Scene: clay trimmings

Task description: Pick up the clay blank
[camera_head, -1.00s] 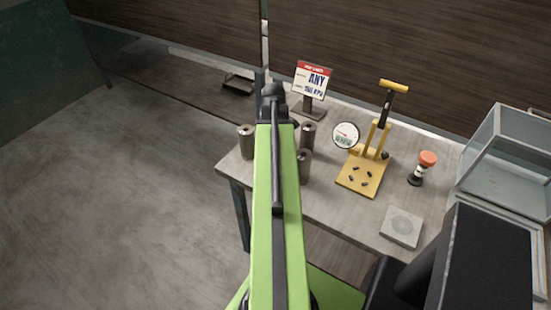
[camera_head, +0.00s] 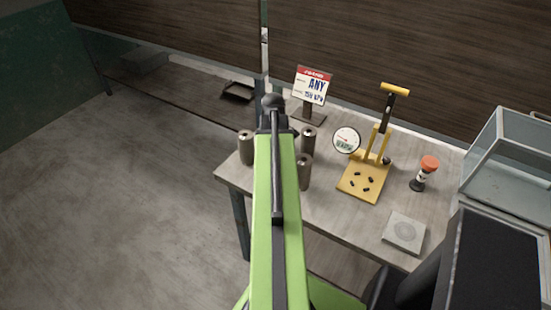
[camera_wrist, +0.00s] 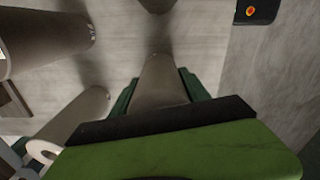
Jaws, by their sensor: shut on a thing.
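In the wrist view, a grey-brown cylindrical clay blank (camera_wrist: 162,86) stands between the green fingers of my gripper (camera_wrist: 158,78), which is shut on it. Other similar cylinders show near it: one at the upper left (camera_wrist: 45,38), one at the lower left (camera_wrist: 76,113), and part of one at the top edge. In the head view, cylinders stand at the left end of the table: one left of my arm (camera_head: 246,147) and two to its right, a rear one (camera_head: 309,138) and a front one (camera_head: 304,172). My arm hides my gripper there.
A sign (camera_head: 313,86) stands behind the cylinders. To the right on the table (camera_head: 340,215) are a round dial (camera_head: 346,140), a yellow lever press (camera_head: 362,184), an orange-topped object (camera_head: 424,172), a flat grey plate (camera_head: 404,232) and a glass case (camera_head: 510,155).

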